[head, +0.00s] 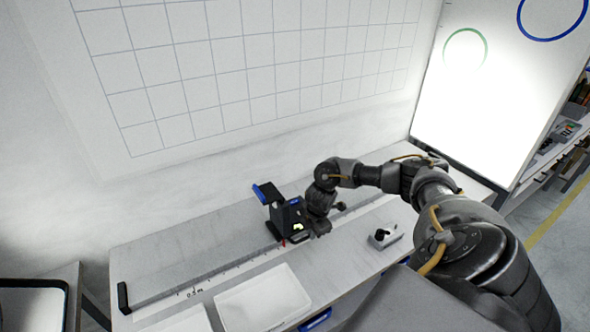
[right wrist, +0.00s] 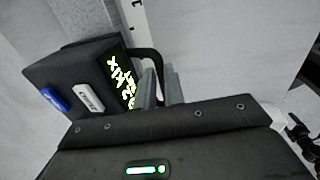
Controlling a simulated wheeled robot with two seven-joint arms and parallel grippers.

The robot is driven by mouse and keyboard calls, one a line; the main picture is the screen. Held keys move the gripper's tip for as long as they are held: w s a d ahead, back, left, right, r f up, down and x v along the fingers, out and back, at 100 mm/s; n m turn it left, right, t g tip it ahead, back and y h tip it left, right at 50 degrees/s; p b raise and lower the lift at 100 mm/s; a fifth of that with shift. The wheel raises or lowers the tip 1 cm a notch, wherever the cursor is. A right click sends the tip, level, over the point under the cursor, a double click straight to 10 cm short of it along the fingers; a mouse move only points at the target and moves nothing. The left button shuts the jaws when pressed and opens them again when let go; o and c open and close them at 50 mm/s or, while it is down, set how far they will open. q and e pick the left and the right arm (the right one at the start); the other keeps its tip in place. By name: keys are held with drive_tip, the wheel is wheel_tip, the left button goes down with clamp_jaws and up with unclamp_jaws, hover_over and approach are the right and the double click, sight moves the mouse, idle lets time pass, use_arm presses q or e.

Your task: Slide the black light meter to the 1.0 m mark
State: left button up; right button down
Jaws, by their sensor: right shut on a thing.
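The black light meter (head: 290,217) stands on a long rail (head: 225,272) on the bench, with a blue-edged flap on top and a small red pointer at its foot. My right gripper (head: 316,226) is at the meter's right side. In the right wrist view, the meter (right wrist: 85,80) shows a lit display, and my gripper's fingers (right wrist: 160,86) are shut on its black looped handle (right wrist: 157,62). The 0.5 m mark (head: 187,293) is left of the meter. I cannot make out a 1.0 m mark in the head view. My left gripper is not in view.
A white tray (head: 264,300) lies in front of the rail. A small grey box with a black knob (head: 385,237) stands to the right, below my arm. A black end stop (head: 123,298) closes the rail's left end. A bright white board (head: 490,90) stands beyond the right end.

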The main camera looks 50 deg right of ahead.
drive_tip(key=d, duration=0.2)
drive_tip(key=s+d+b, duration=0.1)
drive_tip(key=d, duration=0.3)
drive_tip(key=shift+s+d+f, duration=0.2)
drive_tip(key=shift+s+d, duration=0.1)
drive_tip(key=shift+s, duration=0.1)
drive_tip(key=s+d+b, duration=0.1)
drive_tip(key=d, duration=0.2)
drive_tip(key=d+b, duration=0.1)
drive_tip(key=d, duration=0.2)
drive_tip(key=s+d+b, duration=0.1)
drive_tip(key=d, duration=0.3)
drive_tip(key=shift+s+r+b, duration=0.15)
drive_tip(key=shift+s+b, duration=0.2)
drive_tip(key=shift+b, duration=0.05)
drive_tip(key=shift+s+d, duration=0.15)
drive_tip(key=shift+d, duration=0.35)
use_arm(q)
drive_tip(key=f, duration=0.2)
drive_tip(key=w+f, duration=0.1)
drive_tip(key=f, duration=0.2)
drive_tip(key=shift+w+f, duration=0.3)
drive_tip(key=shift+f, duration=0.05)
use_arm(e)
drive_tip(key=shift+r, duration=0.1)
drive_tip(key=c, duration=1.5)
unclamp_jaws()
